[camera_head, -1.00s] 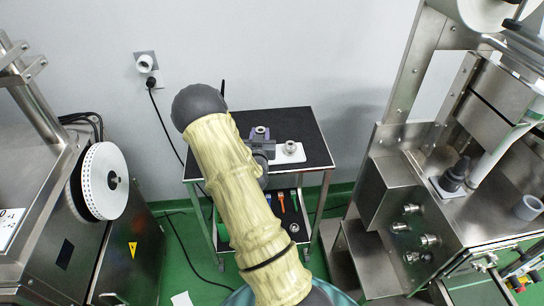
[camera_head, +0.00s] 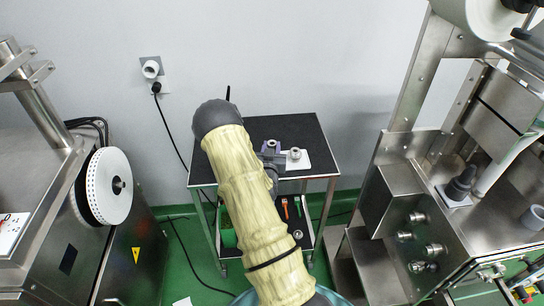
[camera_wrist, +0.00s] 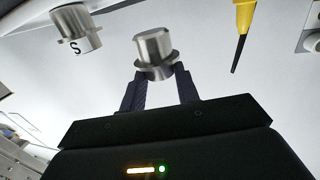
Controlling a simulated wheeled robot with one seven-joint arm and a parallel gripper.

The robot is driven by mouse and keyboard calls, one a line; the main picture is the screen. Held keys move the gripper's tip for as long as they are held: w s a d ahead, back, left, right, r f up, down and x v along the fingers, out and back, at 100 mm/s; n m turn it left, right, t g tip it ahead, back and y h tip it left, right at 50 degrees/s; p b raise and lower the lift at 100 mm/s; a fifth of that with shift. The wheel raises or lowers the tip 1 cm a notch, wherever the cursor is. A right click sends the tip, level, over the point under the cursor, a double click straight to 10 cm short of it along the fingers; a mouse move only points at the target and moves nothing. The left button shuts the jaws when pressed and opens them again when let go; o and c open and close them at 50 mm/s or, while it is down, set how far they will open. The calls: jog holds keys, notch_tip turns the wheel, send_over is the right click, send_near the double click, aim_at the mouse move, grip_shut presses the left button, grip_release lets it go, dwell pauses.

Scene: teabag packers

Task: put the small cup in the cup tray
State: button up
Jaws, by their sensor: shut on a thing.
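My gripper (camera_wrist: 160,80) is shut on the small cup (camera_wrist: 154,46), a silvery metal cup with a wider rim band, held between the dark fingertips. In the head view the small cup (camera_head: 271,143) shows in the fingers of my gripper (camera_head: 271,151), left of the white cup tray (camera_head: 303,164) and close to it. A second metal cup (camera_head: 295,153) stands on the tray. A metal cup marked S (camera_wrist: 80,30) shows apart from the held one, at the upper left of the wrist view. My arm hides part of the cart. The gap under the held cup cannot be told.
The tray lies on the black cart top (camera_head: 298,128), which is clear at the back and right. Tools lie on the lower shelf. Steel machines (camera_head: 420,220) stand at the right, and a machine with a white reel (camera_head: 108,187) at the left.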

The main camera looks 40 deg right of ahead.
jog(key=shift+w+a+f, duration=0.15)
jog(key=shift+a, duration=0.1)
jog(key=shift+f, duration=2)
jog(key=shift+f, duration=0.2)
jog(key=o, duration=1)
jog(key=shift+d, duration=0.1)
jog(key=shift+r+p, duration=0.2)
jog(key=shift+p, duration=0.1)
jog(key=b+v, duration=0.2)
jog(key=v, duration=1)
jog(key=shift+b, duration=0.35)
